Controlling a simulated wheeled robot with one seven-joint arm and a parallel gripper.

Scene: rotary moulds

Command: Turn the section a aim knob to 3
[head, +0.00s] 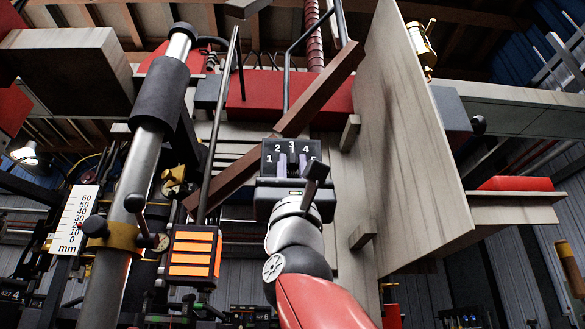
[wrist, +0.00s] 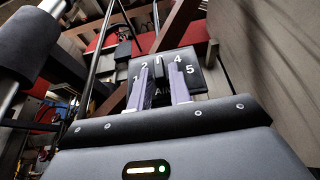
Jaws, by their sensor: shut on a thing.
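The aim knob's black plate (head: 270,146) is in the middle of the head view, with white numbers 1, 2, 3 and 4 showing. The fingers hide most of the knob. A small white mark shows between 2 and 4, apparently in line with the 3.
A thick metal column (head: 120,210) with a dark sleeve stands left of my gripper. A brown diagonal bar (head: 325,92) passes behind the plate. A large pale panel (head: 410,150) stands close on the right. An orange-striped box (head: 192,252) is at lower left.

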